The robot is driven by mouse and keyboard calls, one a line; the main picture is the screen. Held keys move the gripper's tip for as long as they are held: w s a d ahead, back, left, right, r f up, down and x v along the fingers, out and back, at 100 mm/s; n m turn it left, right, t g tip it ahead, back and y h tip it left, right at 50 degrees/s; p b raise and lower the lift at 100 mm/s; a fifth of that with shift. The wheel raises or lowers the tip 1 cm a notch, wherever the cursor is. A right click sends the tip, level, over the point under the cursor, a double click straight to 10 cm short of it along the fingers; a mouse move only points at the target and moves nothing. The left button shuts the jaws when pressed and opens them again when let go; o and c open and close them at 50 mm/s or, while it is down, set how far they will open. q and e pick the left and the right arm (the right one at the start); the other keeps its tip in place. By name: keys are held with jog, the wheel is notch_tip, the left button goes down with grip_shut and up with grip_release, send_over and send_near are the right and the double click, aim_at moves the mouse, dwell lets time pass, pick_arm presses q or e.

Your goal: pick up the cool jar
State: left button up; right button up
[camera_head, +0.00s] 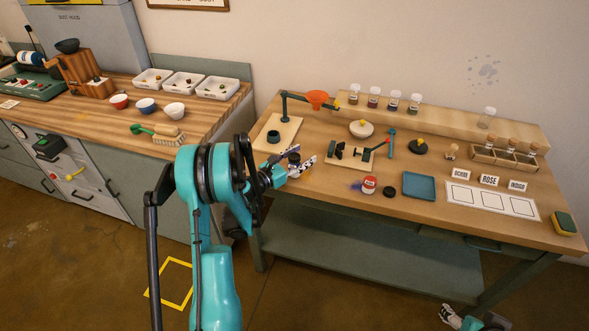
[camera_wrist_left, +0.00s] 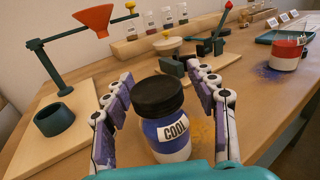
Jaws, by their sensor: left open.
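The cool jar (camera_wrist_left: 166,134) stands upright on the table, blue and white with a black lid and a label reading COOL. In the left wrist view it is between the two fingers of my left gripper (camera_wrist_left: 168,112), which is open with a gap visible on the right side. In the head view my left gripper (camera_head: 301,167) is at the table's left front, largely covering the jar. My right gripper (camera_head: 449,314) shows only partly at the bottom edge of the head view, and its jaws are unclear.
A funnel stand with an orange funnel (camera_head: 317,97) and a dark ring is behind and left of the jar. A clamp-like device (camera_head: 357,153) on a board is to its right. A red-and-white jar (camera_head: 369,185) and a blue tray (camera_head: 419,186) stand further right.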

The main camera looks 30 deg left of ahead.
pick_arm(q)
jog(key=shift+w+d, duration=0.1)
jog(key=shift+w, duration=0.2)
grip_shut()
jog(key=shift+r, duration=0.15)
jog(key=s+d+r+p, duration=0.4)
jog(key=d+r+p, duration=0.1)
jog(key=d+r, duration=0.5)
jog(key=shift+s+d+r, duration=0.2)
jog(key=shift+d+r, duration=0.2)
jog(key=shift+r, duration=0.05)
